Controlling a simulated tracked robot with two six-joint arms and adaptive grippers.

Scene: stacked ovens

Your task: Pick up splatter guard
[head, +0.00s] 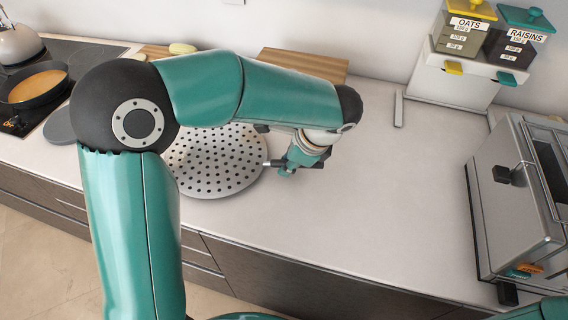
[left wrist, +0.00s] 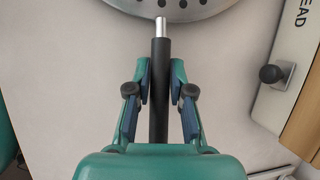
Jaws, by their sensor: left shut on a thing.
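The splatter guard (head: 215,165) is a round grey metal disc with many holes, over the counter in the middle of the head view, partly hidden behind my left arm. In the left wrist view the edge of its disc (left wrist: 185,10) shows at the top, with a black handle (left wrist: 159,75) running down between my fingers. My left gripper (head: 285,166) is at the handle, on the disc's right side. It also shows in the left wrist view (left wrist: 159,88), shut on the handle. I cannot tell whether the disc touches the counter. My right gripper is not in view.
A pan (head: 36,86) sits on the black cooktop at the left. Wooden boards (head: 305,65) lie along the wall. Oats and raisins containers (head: 466,34) stand on a white dispenser at the back right. A steel oven (head: 515,200) stands at the right. The counter between is clear.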

